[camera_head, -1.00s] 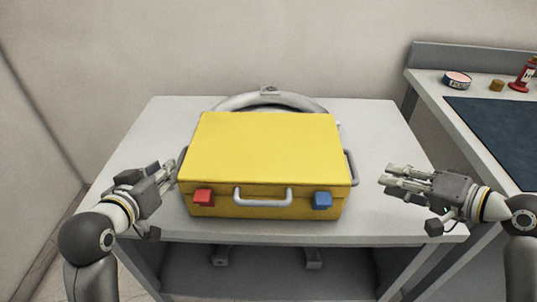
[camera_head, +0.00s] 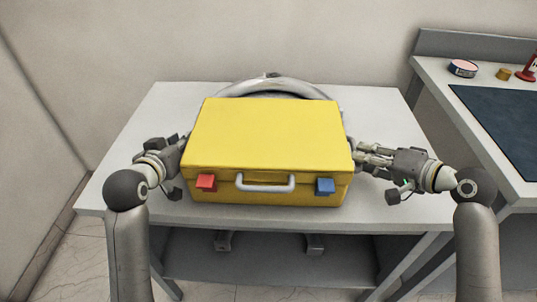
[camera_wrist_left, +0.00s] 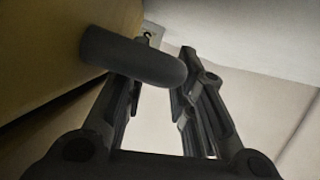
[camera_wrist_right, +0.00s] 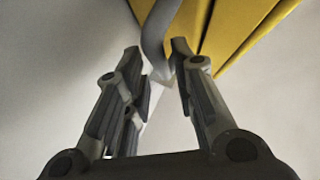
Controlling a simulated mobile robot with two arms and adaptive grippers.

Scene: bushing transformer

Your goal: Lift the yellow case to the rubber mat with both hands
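The yellow case (camera_head: 267,135) lies flat on the white table, with a red latch (camera_head: 206,182), a blue latch (camera_head: 325,186) and a grey front handle (camera_head: 265,183). My left gripper (camera_head: 184,147) is at the case's left side. In the left wrist view, the grey side handle (camera_wrist_left: 135,55) reaches between its open fingers. My right gripper (camera_head: 358,153) is at the right side. In the right wrist view, the other side handle (camera_wrist_right: 156,35) reaches between its open fingers. Contact with the handles cannot be told. The dark rubber mat (camera_head: 505,125) lies on the right-hand bench.
A curved grey object (camera_head: 270,84) stands behind the case on the white table (camera_head: 130,190). A pink-topped tin (camera_head: 463,68), a small brown pot (camera_head: 504,74) and a red object (camera_head: 530,67) stand behind the mat. The mat is clear where visible.

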